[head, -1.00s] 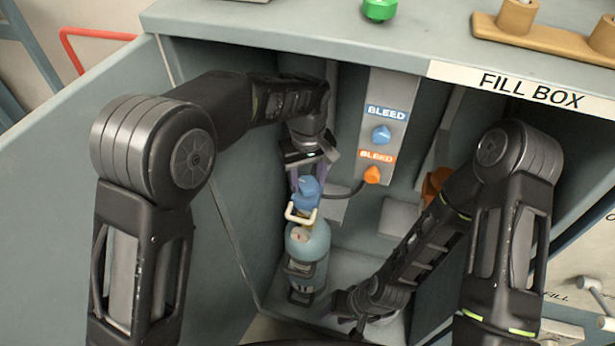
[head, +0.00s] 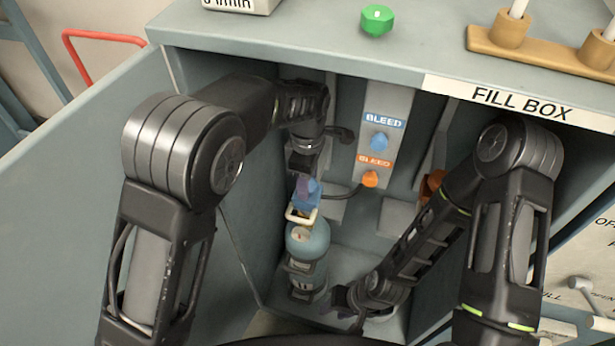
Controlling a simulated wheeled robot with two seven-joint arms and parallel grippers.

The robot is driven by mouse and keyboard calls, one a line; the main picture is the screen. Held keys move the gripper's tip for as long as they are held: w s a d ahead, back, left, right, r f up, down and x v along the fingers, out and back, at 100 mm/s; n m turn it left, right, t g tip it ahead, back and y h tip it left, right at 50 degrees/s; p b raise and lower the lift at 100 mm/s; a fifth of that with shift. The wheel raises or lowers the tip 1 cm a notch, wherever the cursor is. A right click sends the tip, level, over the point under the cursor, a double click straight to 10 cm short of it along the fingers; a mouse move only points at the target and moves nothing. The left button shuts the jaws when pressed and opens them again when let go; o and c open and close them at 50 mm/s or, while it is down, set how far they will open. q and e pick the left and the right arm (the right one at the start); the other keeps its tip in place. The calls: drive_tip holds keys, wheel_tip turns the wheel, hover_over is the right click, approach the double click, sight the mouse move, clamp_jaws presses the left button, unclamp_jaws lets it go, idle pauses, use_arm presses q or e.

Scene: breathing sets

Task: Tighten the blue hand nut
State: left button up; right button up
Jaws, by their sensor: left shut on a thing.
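The blue hand nut (head: 308,194) sits on top of the blue-grey cylinder (head: 309,243), which stands upright at the left inside the fill box. A cream-coloured loop (head: 299,216) is just below the nut. My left gripper (head: 303,186) reaches down over the nut from above and is shut on it; its fingers hide part of the nut. My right gripper (head: 345,299) is low in the box, to the right of the cylinder's base. Its fingers are small and dark, and I cannot tell whether they are open or shut.
A panel with a blue bleed knob (head: 379,141) and an orange bleed knob (head: 370,179) is on the back wall. A dark hose runs from the panel towards the nut. The open door (head: 110,190) bounds the left side. An orange thing (head: 432,186) is behind my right arm.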

use_arm(q)
drive_tip(key=shift+n, duration=0.7)
drive_tip(key=o, duration=1.4)
drive_tip(key=shift+c, duration=0.2)
